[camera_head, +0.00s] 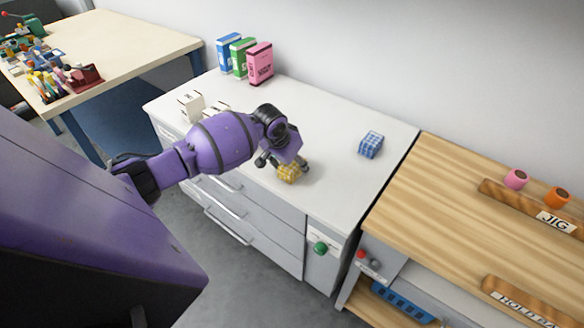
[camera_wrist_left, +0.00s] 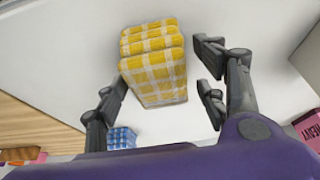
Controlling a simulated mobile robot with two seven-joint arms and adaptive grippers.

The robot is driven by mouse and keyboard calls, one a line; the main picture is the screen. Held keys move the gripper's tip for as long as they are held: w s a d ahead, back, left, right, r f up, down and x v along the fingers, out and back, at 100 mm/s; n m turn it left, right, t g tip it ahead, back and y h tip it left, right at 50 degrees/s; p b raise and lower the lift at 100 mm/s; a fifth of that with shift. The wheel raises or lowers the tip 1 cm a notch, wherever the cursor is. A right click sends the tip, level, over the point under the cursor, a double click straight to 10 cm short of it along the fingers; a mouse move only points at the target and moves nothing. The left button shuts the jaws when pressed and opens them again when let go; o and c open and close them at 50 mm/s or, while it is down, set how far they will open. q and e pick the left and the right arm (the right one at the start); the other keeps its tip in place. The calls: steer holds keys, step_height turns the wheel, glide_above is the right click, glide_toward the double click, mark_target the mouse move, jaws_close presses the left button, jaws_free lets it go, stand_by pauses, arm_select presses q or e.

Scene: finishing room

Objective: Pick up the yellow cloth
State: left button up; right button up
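The yellow cloth (camera_head: 289,173) is a folded yellow-and-white checked bundle on the white counter top, near its front edge. My left gripper (camera_head: 284,163) is over it with its fingers pointing down. In the left wrist view the cloth (camera_wrist_left: 153,65) lies between the two spread fingers of the left gripper (camera_wrist_left: 160,84). A gap shows between the cloth and the right-hand finger; the left-hand finger is close to the cloth, and I cannot tell if it touches. My right gripper is not in view.
A blue checked cloth (camera_head: 371,144) lies on the counter (camera_head: 335,125) to the right. Pale blocks (camera_head: 190,106) and blue, green and pink boxes (camera_head: 260,64) stand to the left. A wooden bench (camera_head: 425,215) adjoins at right. Counter between the cloths is clear.

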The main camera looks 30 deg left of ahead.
arm_select(q)
steer(key=c, duration=1)
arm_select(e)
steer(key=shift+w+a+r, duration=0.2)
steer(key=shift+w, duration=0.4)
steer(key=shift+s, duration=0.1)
arm_select(q)
steer(key=shift+r, duration=0.2)
steer(key=r, duration=0.4)
steer(key=shift+s+r, duration=0.1)
steer(key=shift+s, duration=0.15)
steer(key=s+r, duration=0.1)
steer(key=r, duration=0.1)
steer(key=s+r+p, duration=0.1)
steer(key=s+r, duration=0.1)
steer(key=shift+s+d+r, duration=0.15)
steer(key=shift+s+r, duration=0.05)
steer(key=s+d+r+p, duration=0.1)
steer(key=s+r, duration=0.3)
steer(key=s, duration=0.6)
steer(key=shift+r, duration=0.25)
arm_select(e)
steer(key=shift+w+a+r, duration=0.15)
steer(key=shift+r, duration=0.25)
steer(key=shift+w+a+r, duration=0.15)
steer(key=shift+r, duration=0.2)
